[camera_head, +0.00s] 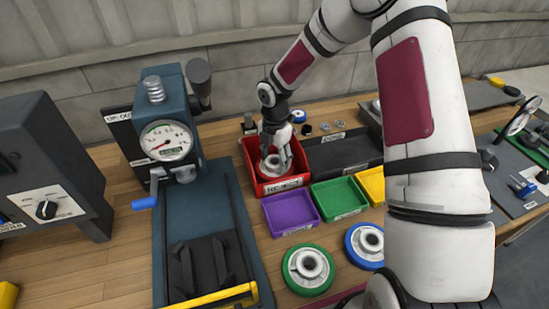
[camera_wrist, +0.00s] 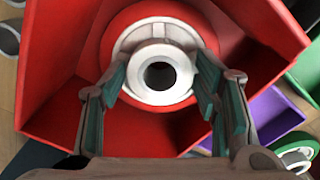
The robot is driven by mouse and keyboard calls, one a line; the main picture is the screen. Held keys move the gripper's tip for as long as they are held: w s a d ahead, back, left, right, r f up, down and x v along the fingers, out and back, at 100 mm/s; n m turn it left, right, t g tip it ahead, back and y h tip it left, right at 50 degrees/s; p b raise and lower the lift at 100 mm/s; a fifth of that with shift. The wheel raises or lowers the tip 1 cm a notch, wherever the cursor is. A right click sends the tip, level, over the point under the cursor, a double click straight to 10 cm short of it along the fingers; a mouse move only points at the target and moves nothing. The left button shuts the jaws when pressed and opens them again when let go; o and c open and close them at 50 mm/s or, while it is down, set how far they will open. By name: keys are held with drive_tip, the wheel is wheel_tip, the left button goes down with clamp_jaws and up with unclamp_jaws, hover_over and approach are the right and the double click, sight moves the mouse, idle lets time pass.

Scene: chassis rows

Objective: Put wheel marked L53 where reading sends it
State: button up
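A red-rimmed wheel with a pale hub (camera_wrist: 160,75) lies in the red bin (camera_wrist: 55,95); the wheel also shows in the head view (camera_head: 271,168). No L53 mark is legible on it. My gripper (camera_head: 274,150) reaches down into the red bin (camera_head: 247,158). In the wrist view its two fingers (camera_wrist: 163,62) stand apart on either side of the hub, with gaps to the central boss. The press-like tester (camera_head: 180,95) carries a round dial (camera_head: 166,141) with a red needle; its reading is too small to tell. Its bed is empty of wheels.
Purple (camera_head: 290,212), green (camera_head: 339,199) and yellow (camera_head: 371,185) trays stand near the red bin, with a dark tray (camera_head: 340,152) behind. A green wheel (camera_head: 308,270) and a blue wheel (camera_head: 366,246) lie in front. A dark box with a knob (camera_head: 47,209) stands left.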

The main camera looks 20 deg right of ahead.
drive_tip(key=shift+o, duration=0.3)
drive_tip(key=shift+r, duration=0.1)
drive_tip(key=s+r+m+h, duration=0.1)
drive_tip(key=s+r+m, duration=0.2)
drive_tip(key=r, duration=0.8)
drive_tip(key=s+r+m+h, duration=0.1)
drive_tip(key=s+r+m, duration=0.25)
drive_tip(key=r, duration=0.65)
drive_tip(key=s+r+m+t, duration=0.1)
drive_tip(key=s+r+m, duration=0.2)
drive_tip(key=s+m, duration=0.3)
drive_tip(key=s+r+m+t+y, duration=0.1)
drive_tip(key=s+r+m, duration=0.3)
drive_tip(key=s, duration=0.6)
drive_tip(key=s+r+m+t+y, duration=0.1)
drive_tip(key=s+r+m, duration=0.3)
drive_tip(key=s+m, duration=0.4)
drive_tip(key=shift+s+d+t, duration=0.15)
drive_tip(key=shift+s+t, duration=0.2)
drive_tip(key=shift+t, duration=0.55)
